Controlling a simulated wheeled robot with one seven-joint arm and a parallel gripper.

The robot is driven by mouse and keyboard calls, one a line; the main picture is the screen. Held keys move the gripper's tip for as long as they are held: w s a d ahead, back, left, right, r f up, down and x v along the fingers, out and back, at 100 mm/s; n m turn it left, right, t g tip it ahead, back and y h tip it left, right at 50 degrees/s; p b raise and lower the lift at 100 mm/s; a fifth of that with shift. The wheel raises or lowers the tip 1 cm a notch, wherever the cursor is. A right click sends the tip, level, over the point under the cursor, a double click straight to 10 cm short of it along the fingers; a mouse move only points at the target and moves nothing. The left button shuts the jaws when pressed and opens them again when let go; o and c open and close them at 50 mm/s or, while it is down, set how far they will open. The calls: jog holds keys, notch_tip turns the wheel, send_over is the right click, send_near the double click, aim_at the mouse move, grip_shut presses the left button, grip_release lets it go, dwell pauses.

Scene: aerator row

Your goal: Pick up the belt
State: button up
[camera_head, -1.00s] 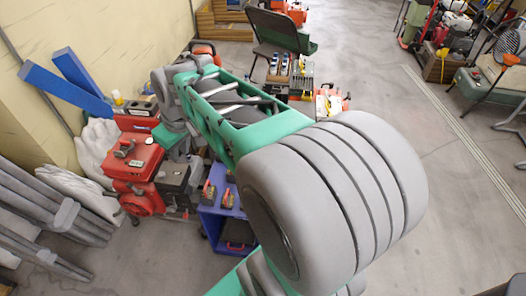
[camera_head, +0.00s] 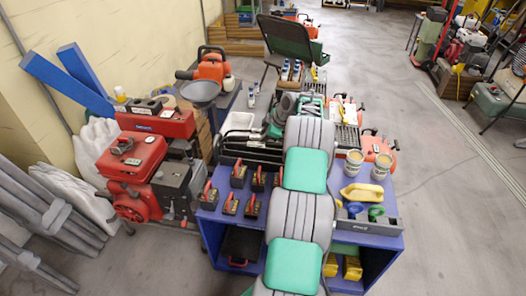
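I cannot make out a belt for certain in the head view. A small dark item (camera_head: 122,146) lies on top of the red machine (camera_head: 133,165) at the left, too small to identify. My arm reaches from the bottom edge over the blue cart (camera_head: 222,225) towards a black rack. Its far end, with my gripper (camera_head: 283,108), shows as small dark and green parts above the rack. The fingers are too small and partly hidden, so I cannot tell whether they are open or hold anything. The arm hides the middle of the cart.
Several red-and-black items (camera_head: 231,204) stand on the cart's left part.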

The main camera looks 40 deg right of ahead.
jog(key=x, duration=0.3)
grip_shut()
dwell(0.5)
